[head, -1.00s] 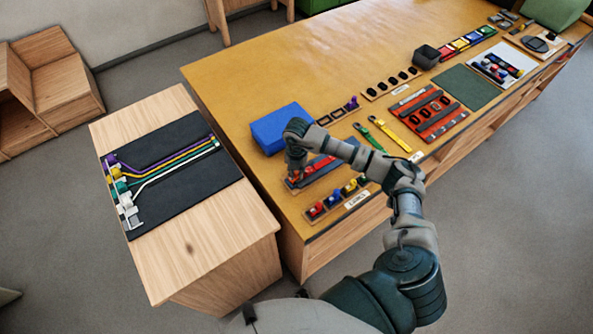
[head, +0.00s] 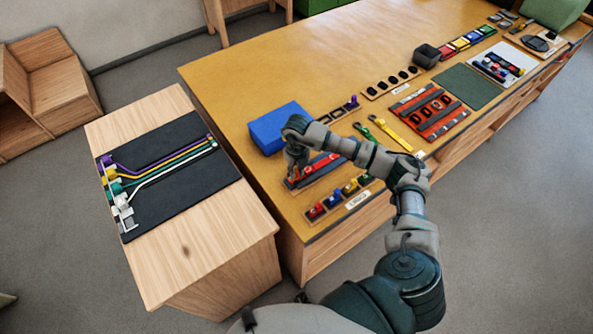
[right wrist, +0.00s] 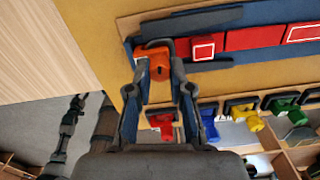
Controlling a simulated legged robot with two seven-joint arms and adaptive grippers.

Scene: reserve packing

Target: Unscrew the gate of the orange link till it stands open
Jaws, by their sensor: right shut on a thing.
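The orange link (right wrist: 160,66) shows in the right wrist view as an orange piece with a dark grey hooked bar (right wrist: 162,44) at its top. It lies at the left end of a blue-edged holder (right wrist: 132,50) with red blocks. My right gripper (right wrist: 157,78) is shut on the orange piece, one finger on each side. In the head view my right gripper (head: 294,172) reaches down at the left end of the holder, and the link is mostly hidden there. I cannot tell how far the gate is turned. My left gripper is not in view.
A row of red, blue, yellow and green links (right wrist: 208,122) stands close in front of the holder. A blue box (head: 281,127) stands behind my right gripper. A side table (head: 200,250) with a black mat and coloured cords stands to the left.

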